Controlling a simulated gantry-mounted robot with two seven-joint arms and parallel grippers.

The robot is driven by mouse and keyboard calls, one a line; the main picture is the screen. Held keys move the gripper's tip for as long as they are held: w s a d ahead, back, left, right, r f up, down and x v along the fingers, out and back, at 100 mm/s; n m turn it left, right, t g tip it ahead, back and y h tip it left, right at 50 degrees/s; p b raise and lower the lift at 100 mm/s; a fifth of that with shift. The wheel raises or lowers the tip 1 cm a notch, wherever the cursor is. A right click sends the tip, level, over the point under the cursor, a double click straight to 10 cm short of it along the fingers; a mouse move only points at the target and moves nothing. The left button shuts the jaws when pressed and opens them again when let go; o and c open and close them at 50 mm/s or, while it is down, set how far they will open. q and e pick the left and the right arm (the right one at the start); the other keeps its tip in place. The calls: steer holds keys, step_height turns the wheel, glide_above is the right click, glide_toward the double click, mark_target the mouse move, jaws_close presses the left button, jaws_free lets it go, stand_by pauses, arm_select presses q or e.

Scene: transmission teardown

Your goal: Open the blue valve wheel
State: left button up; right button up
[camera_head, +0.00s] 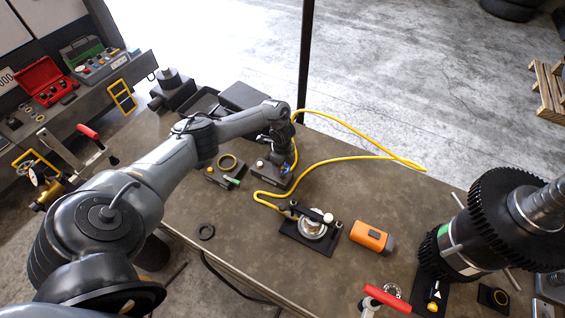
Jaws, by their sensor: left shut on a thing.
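My left arm reaches across the workbench from the lower left. Its gripper (286,163) points down over a small dark block (266,181) near the middle of the bench. A small patch of the blue valve wheel (285,170) shows at the fingertips, and the gripper is shut on it. Most of the wheel is hidden by the gripper, so its turn angle cannot be told. My right gripper is not in view.
A yellow hose (345,160) loops across the bench right of the gripper. A round metal fixture (312,224), an orange block (371,237) and a large black gear shaft (470,225) stand farther right.

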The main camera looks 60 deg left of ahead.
mark_target(283, 167)
arm_select(q)
steer(key=n+p, duration=0.1)
steer(key=n, duration=0.2)
steer(key=shift+r, duration=0.1)
steer(key=shift+n, duration=0.6)
steer(key=shift+p, duration=0.3)
steer(key=o, duration=1)
steer(key=shift+o, duration=0.2)
steer(key=shift+r, duration=0.45)
step_height(283, 167, up, 10)
